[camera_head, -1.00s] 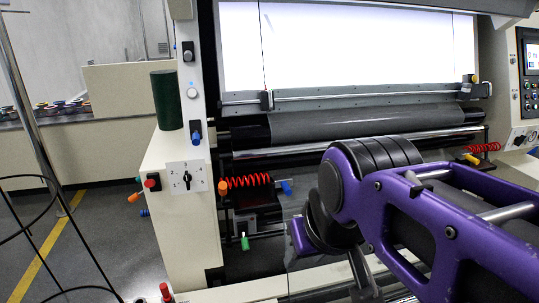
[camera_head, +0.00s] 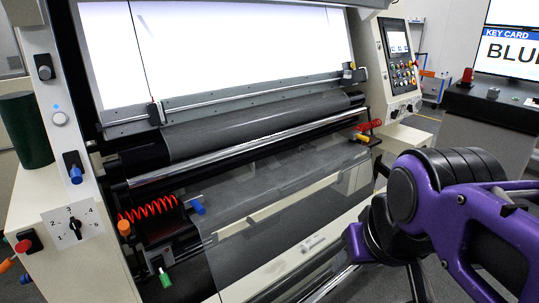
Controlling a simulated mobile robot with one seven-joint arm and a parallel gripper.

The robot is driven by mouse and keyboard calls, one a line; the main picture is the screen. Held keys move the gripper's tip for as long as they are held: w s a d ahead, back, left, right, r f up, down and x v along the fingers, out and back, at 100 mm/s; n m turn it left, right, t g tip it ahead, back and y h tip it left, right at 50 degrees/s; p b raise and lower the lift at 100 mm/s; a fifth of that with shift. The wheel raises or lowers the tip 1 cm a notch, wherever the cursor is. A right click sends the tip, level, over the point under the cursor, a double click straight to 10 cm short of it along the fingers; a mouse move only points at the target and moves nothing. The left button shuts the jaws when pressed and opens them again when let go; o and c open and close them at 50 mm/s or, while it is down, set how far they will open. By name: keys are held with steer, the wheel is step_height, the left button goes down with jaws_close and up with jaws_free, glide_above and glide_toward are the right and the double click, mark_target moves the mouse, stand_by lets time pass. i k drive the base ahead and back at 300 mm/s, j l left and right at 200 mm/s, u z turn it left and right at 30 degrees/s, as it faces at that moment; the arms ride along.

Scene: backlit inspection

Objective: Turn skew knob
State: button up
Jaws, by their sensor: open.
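A black pointer knob (camera_head: 75,226) sits on a white dial plate (camera_head: 58,236) marked with numbers 1 to 5, on the cream machine cabinet at lower left. The pointer stands roughly upright, near the 3. I cannot read any label that names it the skew knob. My purple arm is at lower right, well away from the dial. My gripper does not show in this view.
A red button (camera_head: 22,246) is left of the dial. An orange knob (camera_head: 124,227), a red coil (camera_head: 147,210) and a green handle (camera_head: 165,279) are to its right. Rollers and a bright backlit panel (camera_head: 220,45) fill the middle. A control panel (camera_head: 399,60) stands right.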

mark_target(75, 225)
steer(key=u, duration=1.35)
steer(key=i+j+u, duration=0.15)
